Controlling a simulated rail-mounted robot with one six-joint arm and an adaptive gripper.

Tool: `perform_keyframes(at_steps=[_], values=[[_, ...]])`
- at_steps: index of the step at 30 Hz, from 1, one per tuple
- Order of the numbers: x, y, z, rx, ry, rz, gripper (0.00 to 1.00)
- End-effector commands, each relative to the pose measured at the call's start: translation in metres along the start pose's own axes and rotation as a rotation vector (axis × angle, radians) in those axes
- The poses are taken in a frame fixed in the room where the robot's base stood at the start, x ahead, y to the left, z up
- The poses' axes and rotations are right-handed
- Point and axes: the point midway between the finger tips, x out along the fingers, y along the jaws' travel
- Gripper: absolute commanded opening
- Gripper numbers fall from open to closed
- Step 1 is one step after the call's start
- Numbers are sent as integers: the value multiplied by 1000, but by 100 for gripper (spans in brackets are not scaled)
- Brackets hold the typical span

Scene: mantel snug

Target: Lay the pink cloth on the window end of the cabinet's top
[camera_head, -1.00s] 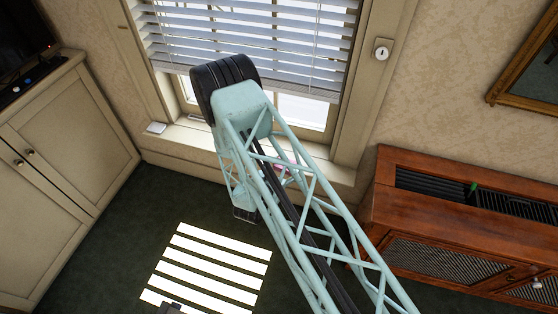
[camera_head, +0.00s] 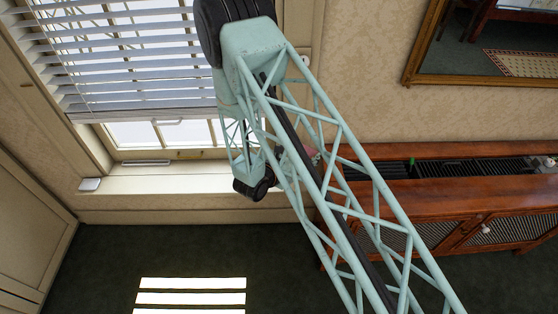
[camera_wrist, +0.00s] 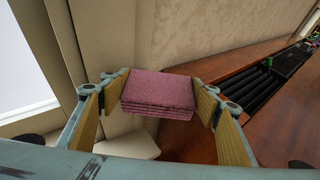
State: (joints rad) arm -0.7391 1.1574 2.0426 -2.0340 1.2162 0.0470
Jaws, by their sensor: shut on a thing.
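The pink cloth (camera_wrist: 158,95) is a folded, layered pad. My gripper (camera_wrist: 160,100) is shut on it, with a wooden-faced finger at each side, in the wrist view. In the head view my arm hides most of the gripper, and only a bit of pink (camera_head: 312,151) shows behind the lattice. The cabinet is red-brown wood with a flat top (camera_head: 450,190); its window end is at the left. In the wrist view the cabinet's top (camera_wrist: 245,135) lies right of and below the cloth. The cloth is held in the air near that end; its height above the top is unclear.
A dark slatted grille (camera_head: 455,166) is set into the cabinet's top, with small green items (camera_wrist: 314,36) farther along it. The window (camera_head: 150,130) with blinds and its sill (camera_head: 150,182) are at the left. A framed mirror (camera_head: 415,60) hangs above the cabinet.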

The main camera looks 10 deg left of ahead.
Motion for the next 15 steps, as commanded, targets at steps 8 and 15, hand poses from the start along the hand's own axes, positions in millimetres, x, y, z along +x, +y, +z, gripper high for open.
perform_keyframes(at_steps=[8,15], values=[[28,-84,56,61,1,-144,46],[42,-159,98,111,6,-265,46]])
